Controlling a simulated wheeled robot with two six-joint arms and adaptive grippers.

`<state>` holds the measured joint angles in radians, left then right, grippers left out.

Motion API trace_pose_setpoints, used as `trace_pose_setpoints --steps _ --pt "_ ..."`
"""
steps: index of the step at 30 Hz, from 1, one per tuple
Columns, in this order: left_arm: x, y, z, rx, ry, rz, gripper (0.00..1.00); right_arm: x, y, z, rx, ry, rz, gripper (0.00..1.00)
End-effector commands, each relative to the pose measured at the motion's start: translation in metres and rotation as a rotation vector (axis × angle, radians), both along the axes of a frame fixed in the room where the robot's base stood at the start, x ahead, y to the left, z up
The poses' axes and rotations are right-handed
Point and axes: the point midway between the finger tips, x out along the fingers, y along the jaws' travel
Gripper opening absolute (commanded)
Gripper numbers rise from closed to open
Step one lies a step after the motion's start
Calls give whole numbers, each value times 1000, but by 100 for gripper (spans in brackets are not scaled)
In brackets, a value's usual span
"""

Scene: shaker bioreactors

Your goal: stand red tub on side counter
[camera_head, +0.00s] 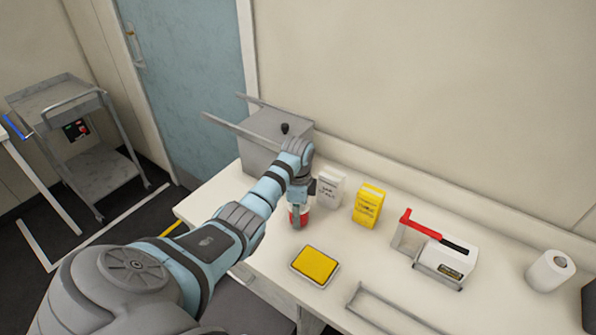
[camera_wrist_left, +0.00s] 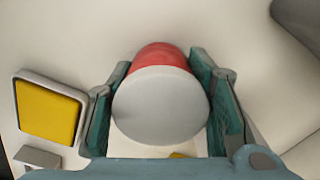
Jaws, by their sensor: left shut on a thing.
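The red tub (camera_wrist_left: 161,55) with a pale grey lid (camera_wrist_left: 161,105) sits between the two fingers of my left gripper (camera_wrist_left: 163,110) in the left wrist view. The fingers are shut on its sides. In the head view the red tub (camera_head: 304,212) shows in part at my left gripper (camera_head: 299,213), over the white side counter (camera_head: 262,228). It is upright and at or very near the counter surface; I cannot tell whether it touches. My right gripper is in neither view.
A white carton (camera_head: 330,190) and a yellow carton (camera_head: 369,205) stand right of the tub. A yellow pad in a tray (camera_head: 315,266) lies in front. A grey metal box (camera_head: 268,138) stands behind. A red-and-white device (camera_head: 437,255) and a paper roll (camera_head: 550,271) stand further right.

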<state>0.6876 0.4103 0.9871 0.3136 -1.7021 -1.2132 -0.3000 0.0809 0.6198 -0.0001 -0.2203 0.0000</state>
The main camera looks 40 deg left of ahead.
Motion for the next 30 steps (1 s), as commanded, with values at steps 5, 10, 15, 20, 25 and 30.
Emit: trace_pose_setpoints --steps 5,10,15,20,25,30 --pt "0 0 -1 0 0 0 65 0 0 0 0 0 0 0" --pt "0 0 -1 0 0 -1 66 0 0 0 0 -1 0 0" --pt "0 0 2 1 -1 -1 66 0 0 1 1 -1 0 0" --pt "1 0 29 1 -5 -2 66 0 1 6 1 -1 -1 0" --pt "1 0 78 2 -6 -1 66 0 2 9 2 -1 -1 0" --pt "0 -1 119 -1 -1 -1 66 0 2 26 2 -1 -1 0"
